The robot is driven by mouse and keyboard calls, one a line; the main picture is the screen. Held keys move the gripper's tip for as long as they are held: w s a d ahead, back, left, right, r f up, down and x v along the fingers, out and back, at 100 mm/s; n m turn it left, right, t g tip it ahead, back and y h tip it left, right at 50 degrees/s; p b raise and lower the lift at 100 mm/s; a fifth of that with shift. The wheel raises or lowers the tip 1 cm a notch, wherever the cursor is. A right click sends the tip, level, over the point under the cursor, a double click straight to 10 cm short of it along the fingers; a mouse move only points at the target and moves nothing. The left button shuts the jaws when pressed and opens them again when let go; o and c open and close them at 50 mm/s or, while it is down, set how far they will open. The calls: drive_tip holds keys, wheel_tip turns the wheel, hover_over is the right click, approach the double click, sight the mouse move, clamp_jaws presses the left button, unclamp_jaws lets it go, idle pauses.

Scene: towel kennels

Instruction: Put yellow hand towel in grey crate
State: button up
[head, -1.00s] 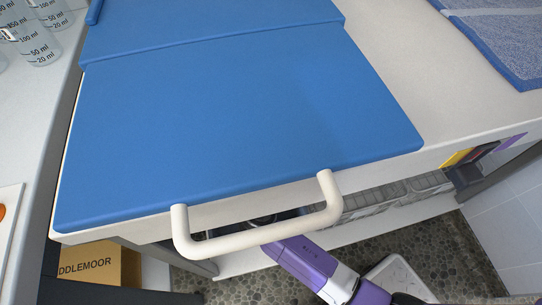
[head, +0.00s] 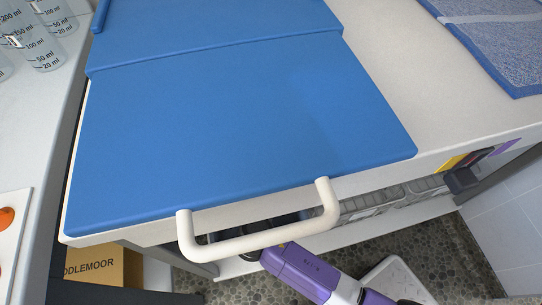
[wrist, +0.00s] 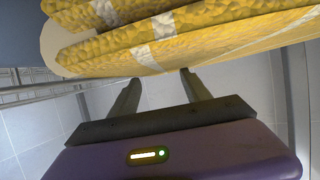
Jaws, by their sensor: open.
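Yellow folded towels (wrist: 215,45) with pale bands fill the top of the wrist view, lying in at least two layers. My gripper (wrist: 160,80) is open. Its two dark fingertips are apart, close to the lower edge of the nearest towel; I cannot tell whether they touch it or reach around it. In the head view my purple wrist (head: 300,272) shows below the table's front edge, and my fingertips are mostly hidden under the table and handle. I cannot make out a grey crate in either view.
A table with a blue mat (head: 240,120) and a cream front handle (head: 255,240) stands above my arm. A wire shelf (head: 385,200) lies under it. A cardboard box (head: 105,265) is at lower left. A blue towel-like pad (head: 495,45) lies at upper right.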

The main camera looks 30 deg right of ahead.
drive_tip(key=p+v, duration=0.1)
drive_tip(key=v, duration=0.7)
drive_tip(key=shift+s+a+p, duration=0.2)
drive_tip(key=shift+p, duration=0.2)
